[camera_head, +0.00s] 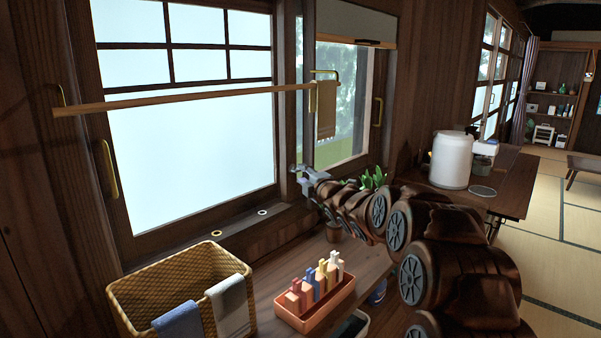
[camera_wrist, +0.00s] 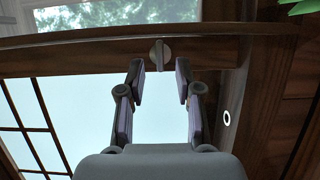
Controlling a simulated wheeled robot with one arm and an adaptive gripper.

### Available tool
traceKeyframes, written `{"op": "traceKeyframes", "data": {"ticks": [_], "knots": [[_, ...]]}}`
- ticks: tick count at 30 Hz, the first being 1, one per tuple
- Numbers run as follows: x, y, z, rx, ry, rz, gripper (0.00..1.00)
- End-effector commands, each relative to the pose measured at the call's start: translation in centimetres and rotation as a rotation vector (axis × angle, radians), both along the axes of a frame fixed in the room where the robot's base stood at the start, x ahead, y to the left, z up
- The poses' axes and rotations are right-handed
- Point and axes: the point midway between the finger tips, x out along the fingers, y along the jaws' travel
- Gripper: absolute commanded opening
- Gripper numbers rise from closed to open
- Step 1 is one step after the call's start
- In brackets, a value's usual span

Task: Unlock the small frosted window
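The frosted window (camera_head: 190,135) has white panes with a dark lattice at the top and a wooden frame; its pane also shows in the wrist view (camera_wrist: 80,110). A small grey turn latch (camera_wrist: 157,53) sits on the dark wooden stile between the frosted pane and the clear one. My gripper (camera_head: 303,180) reaches the stile at the window's right side. In the wrist view my gripper (camera_wrist: 160,76) is open and empty, its two fingers pointing at the latch. The latch lies between and just beyond the fingertips. I cannot tell whether they touch the wood.
A green plant (camera_head: 375,179) and white canister (camera_head: 451,160) stand to the right.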

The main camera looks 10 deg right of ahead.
Motion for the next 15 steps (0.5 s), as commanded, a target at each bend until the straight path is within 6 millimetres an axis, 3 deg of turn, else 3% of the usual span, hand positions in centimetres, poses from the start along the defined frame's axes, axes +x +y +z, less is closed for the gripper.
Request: {"op": "traceKeyframes", "data": {"ticks": [6,15], "knots": [[1.9,0.5,0.0,-0.001,0.000,0.001,0.34],[2.8,0.7,0.0,0.000,0.001,0.000,0.34]]}}
